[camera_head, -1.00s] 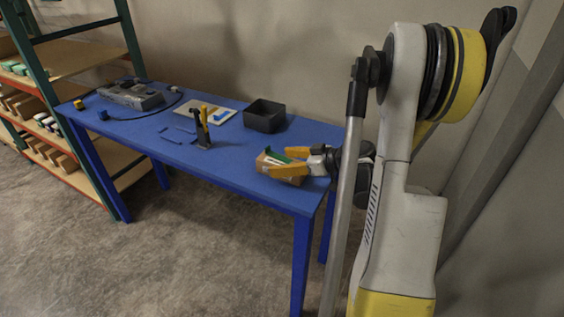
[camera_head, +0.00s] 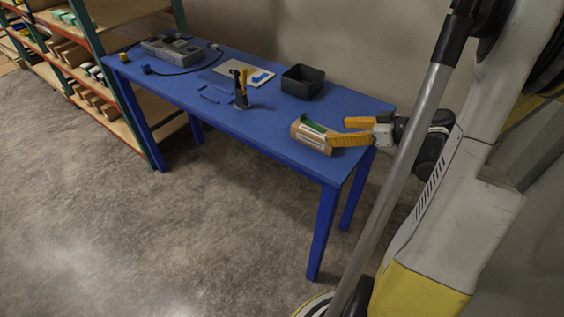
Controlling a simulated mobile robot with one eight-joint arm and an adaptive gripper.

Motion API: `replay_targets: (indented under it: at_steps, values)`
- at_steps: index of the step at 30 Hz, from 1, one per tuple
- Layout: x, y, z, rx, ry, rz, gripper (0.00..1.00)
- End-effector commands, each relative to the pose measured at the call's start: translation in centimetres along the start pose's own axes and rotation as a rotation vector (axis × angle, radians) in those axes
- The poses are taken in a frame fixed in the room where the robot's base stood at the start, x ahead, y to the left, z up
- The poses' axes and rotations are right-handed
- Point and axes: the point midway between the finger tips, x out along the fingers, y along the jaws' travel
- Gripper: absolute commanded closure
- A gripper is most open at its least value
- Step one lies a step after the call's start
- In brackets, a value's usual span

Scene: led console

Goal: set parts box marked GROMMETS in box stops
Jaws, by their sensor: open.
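A brown cardboard parts box (camera_head: 309,134) with a green part on top and a pale label sits near the right front edge of the blue table. The label is too small to read. My gripper (camera_head: 337,131) is open at the right of the box. Its lower yellow finger overlaps the box's right end in the picture; its upper finger is behind and to the right. I cannot tell whether either finger touches it. Thin blue strips (camera_head: 209,97), possibly the box stops, lie on the table left of the black tool holder (camera_head: 240,98).
An empty-looking dark bin (camera_head: 302,81) and a pale board with a blue piece (camera_head: 243,72) stand toward the back. A grey console (camera_head: 172,49) with a cable is at far left. The blue table (camera_head: 272,114) is clear between tool holder and box. Shelving (camera_head: 92,70) stands left.

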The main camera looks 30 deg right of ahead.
Motion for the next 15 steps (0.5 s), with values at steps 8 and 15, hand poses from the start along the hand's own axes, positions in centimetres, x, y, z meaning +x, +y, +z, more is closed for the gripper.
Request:
replay_targets:
  at_steps: [8,15]
  values:
    - [5.1,-13.6,-4.6,0.196,-0.362,0.019,0.27]
    - [3.5,-23.9,-4.9,0.224,-0.511,0.197,0.27]
